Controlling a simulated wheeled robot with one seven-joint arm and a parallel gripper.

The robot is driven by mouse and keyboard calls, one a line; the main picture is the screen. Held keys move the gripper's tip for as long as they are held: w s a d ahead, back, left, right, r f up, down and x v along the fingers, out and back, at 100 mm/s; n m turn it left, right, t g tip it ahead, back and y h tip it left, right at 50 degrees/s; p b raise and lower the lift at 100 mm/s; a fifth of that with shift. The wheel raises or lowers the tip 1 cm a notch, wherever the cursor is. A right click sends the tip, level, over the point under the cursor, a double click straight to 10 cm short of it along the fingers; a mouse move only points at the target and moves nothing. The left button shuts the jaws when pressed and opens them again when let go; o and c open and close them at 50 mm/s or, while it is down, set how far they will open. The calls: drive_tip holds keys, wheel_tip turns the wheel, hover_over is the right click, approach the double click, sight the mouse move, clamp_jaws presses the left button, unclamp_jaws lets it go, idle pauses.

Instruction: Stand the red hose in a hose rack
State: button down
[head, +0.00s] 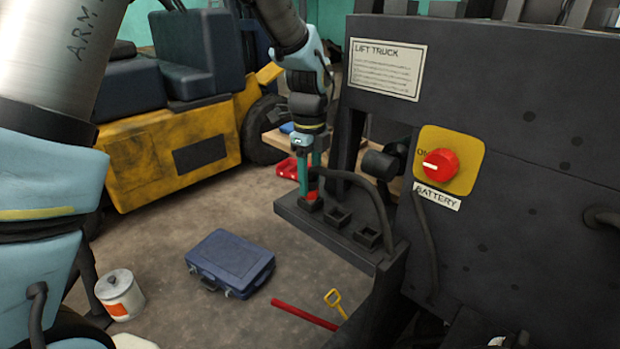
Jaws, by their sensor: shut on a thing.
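My gripper (309,190) points straight down, shut on the red hose's end (312,196), a small red piece showing between and below the fingers. A black hose line (372,186) arcs from beside the fingers to the right and down past the rack. The hose rack (345,243) is a dark ledge on the truck's side with square sockets in a row. The red end is at the leftmost socket (309,206); I cannot tell how deep it sits. The middle socket (337,216) and right socket (367,237) look empty.
The dark truck panel (520,150) with a red battery knob (440,165) rises at right. A blue case (230,263), a white can (119,294), a red bar (303,314) and a yellow-handled piece (334,301) are on the floor. A yellow forklift (175,165) stands behind.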

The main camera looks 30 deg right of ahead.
idle(0.3)
drive_tip(key=shift+c, duration=1.5)
unclamp_jaws()
drive_tip(key=shift+f, duration=0.1)
wheel_tip(320, 180, up, 11)
drive_tip(key=shift+a+f+b, duration=0.1)
drive_tip(key=shift+b, duration=0.85)
drive_tip(key=w+a+f+n, duration=0.2)
drive_tip(key=w+a+n, duration=0.1)
drive_tip(key=a+n, duration=0.55)
drive_tip(key=w+a+f+n, duration=0.35)
drive_tip(key=a+n, duration=0.25)
drive_tip(key=a, duration=0.6)
drive_tip(key=s+a+f+n, duration=0.2)
drive_tip(key=a+n, duration=0.5)
drive_tip(key=a, duration=0.2)
drive_tip(key=s+a+f+n+t, duration=0.1)
drive_tip(key=s+a+f+n, duration=0.1)
drive_tip(key=a+n, duration=0.6)
drive_tip(key=shift+s+a+f+t, duration=0.15)
drive_tip(key=shift+s+a+t, duration=0.15)
drive_tip(key=shift+s+a, duration=0.4)
